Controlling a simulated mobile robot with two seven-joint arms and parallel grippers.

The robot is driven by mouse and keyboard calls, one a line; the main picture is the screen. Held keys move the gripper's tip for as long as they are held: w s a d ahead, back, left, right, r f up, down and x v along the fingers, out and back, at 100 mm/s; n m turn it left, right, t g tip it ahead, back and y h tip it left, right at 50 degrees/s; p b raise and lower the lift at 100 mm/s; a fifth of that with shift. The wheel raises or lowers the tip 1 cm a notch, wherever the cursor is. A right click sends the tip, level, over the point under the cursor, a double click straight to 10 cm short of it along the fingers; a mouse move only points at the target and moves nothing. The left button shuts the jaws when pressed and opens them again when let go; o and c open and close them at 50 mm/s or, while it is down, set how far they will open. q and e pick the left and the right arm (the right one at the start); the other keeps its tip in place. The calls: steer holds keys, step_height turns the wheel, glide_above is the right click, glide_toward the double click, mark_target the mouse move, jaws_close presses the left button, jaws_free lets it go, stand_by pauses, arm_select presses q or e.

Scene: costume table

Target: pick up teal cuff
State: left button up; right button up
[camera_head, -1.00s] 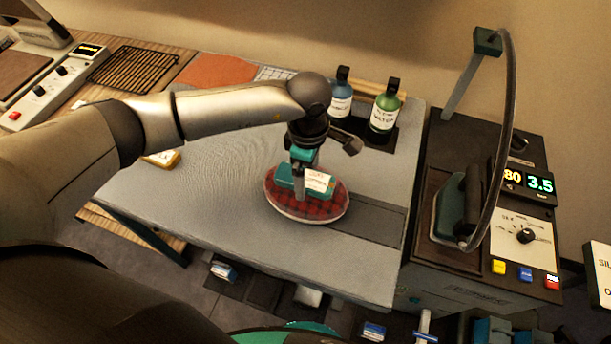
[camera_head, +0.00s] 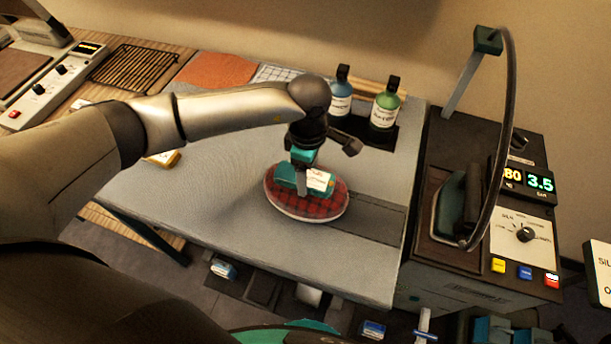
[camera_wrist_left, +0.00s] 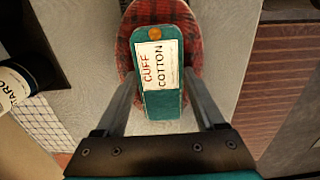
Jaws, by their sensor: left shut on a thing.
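The teal cuff (camera_head: 288,178) has a white label reading "CUFF COTTON" and an orange button. It is over the red plaid oval pad (camera_head: 300,208) on the grey table. My left gripper (camera_head: 301,190) points down at the cuff from above and is shut on it. In the left wrist view the cuff (camera_wrist_left: 161,103) sits between the two fingers of the gripper (camera_wrist_left: 162,110), with the plaid pad (camera_wrist_left: 125,60) behind it. I cannot tell whether the cuff still touches the pad. My right gripper is not in view.
A blue-labelled bottle (camera_head: 341,95) and a green bottle (camera_head: 385,105) stand behind the gripper. An iron (camera_head: 459,208) rests on the station at the right, with a hose arching above.

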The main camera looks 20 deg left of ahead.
arm_select(q)
steer(key=shift+c, duration=0.9)
steer(key=shift+r, duration=0.15)
